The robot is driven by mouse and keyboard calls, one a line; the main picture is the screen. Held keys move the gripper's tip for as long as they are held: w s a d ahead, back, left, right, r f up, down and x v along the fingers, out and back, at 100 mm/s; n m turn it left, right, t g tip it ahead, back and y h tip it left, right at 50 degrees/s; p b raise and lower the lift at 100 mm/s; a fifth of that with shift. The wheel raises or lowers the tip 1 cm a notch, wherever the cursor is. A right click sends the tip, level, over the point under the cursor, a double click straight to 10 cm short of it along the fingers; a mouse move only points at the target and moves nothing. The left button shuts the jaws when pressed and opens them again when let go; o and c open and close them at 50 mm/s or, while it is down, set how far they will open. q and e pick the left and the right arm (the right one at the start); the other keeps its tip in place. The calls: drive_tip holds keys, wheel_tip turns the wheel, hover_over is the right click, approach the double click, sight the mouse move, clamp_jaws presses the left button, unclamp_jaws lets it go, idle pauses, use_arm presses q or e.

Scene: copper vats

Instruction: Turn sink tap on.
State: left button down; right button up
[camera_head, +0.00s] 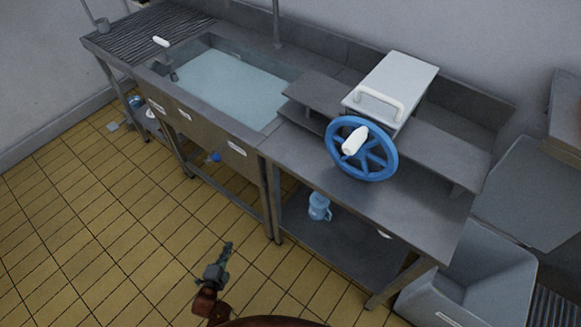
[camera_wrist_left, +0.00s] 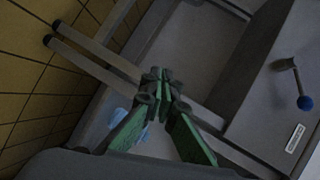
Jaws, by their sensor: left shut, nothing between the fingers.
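The sink (camera_head: 228,84) is a steel basin holding pale blue water, set in the long counter. A lever with a white handle (camera_head: 161,42) stands at its left end. Under the sink front is a small blue knob (camera_head: 213,157); the left wrist view shows a blue knob on a grey lever (camera_wrist_left: 305,102) at the right. I cannot tell which of these is the tap. My left gripper (camera_head: 227,247) is shut and empty over the tiled floor, in front of the counter and apart from it. Its green fingers meet in the left wrist view (camera_wrist_left: 158,82). My right gripper is not in view.
A blue jug (camera_head: 319,206) stands on the lower shelf. A grey bin (camera_head: 490,285) is at the right.

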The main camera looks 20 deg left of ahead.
sight(214, 159)
use_arm(q)
drive_tip(key=w+a+r+m+t+b, duration=0.1)
drive_tip(key=w+r+m+t+b, duration=0.2)
drive_tip(key=r, duration=0.8)
drive_tip(key=w+a+r+m+t+b, duration=0.2)
drive_tip(key=w+r+m+t, duration=0.3)
drive_tip(key=r, duration=0.5)
drive_tip(key=m+b, duration=0.1)
drive_tip(key=m, duration=0.1)
drive_tip(key=shift+r+m, duration=0.3)
drive_tip(key=shift+r, duration=0.05)
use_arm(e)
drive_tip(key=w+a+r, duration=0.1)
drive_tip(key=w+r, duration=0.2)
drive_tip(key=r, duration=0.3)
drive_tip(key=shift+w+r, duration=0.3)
use_arm(q)
drive_tip(key=shift+w+a, duration=0.1)
drive_tip(key=a+b+x, duration=0.1)
drive_tip(key=x, duration=0.5)
drive_tip(key=a+r+b+x, duration=0.1)
drive_tip(key=b+x, duration=0.1)
drive_tip(key=x, duration=0.4)
drive_tip(key=shift+r, duration=0.45)
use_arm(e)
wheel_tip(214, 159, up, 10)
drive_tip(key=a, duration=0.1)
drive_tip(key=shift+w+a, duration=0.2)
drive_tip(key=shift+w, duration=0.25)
